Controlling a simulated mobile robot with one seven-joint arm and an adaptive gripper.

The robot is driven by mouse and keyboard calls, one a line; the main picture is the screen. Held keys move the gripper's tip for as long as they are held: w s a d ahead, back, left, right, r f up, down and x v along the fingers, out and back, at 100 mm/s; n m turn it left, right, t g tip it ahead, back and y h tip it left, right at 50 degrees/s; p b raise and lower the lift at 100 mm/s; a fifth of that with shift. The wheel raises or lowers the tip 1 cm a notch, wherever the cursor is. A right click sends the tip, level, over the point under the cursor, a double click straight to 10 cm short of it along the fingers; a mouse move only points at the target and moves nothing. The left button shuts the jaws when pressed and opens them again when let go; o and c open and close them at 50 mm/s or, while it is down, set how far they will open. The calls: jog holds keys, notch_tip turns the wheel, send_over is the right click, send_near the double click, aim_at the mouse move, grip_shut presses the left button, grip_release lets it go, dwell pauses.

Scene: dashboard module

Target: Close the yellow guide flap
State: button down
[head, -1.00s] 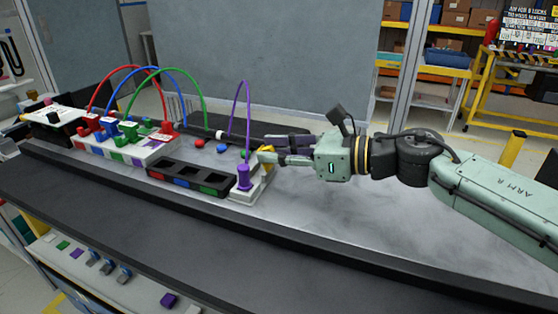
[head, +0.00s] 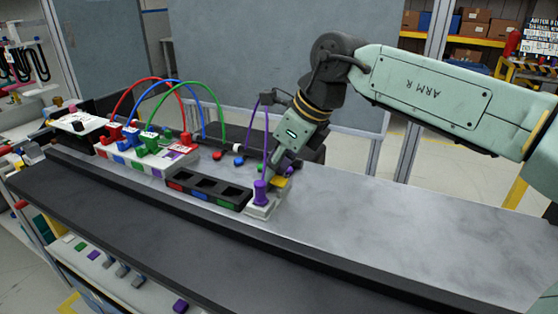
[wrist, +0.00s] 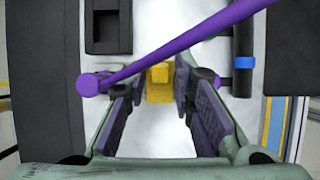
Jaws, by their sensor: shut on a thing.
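The yellow guide flap (head: 279,182) is on the pale block (head: 262,208), right behind the purple plug (head: 261,191). It looks low and nearly flat in the head view, but my gripper partly hides it. In the wrist view the yellow flap (wrist: 158,84) sits between the ends of my fingers. My gripper (head: 276,170) points steeply down at the block and is shut on the flap. In the wrist view the purple plug (wrist: 88,85) is just left of my gripper (wrist: 160,80), and its purple cable crosses above the flap.
A black tray with square pockets (head: 207,189) lies left of the block. Red, blue and green cables arch over a connector board (head: 150,160) further left. The purple cable (head: 266,135) rises close beside my gripper. The grey tabletop (head: 380,220) to the right is clear.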

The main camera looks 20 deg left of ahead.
aim_at(285, 183)
jog(key=shift+a+f+h, duration=0.2)
jog(key=shift+a+h, duration=0.15)
jog(key=shift+h, duration=0.75)
jog(key=shift+f, duration=0.1)
jog(key=c, duration=1.6)
grip_release()
jog(key=v, duration=1.2)
jog(key=shift+a, duration=0.15)
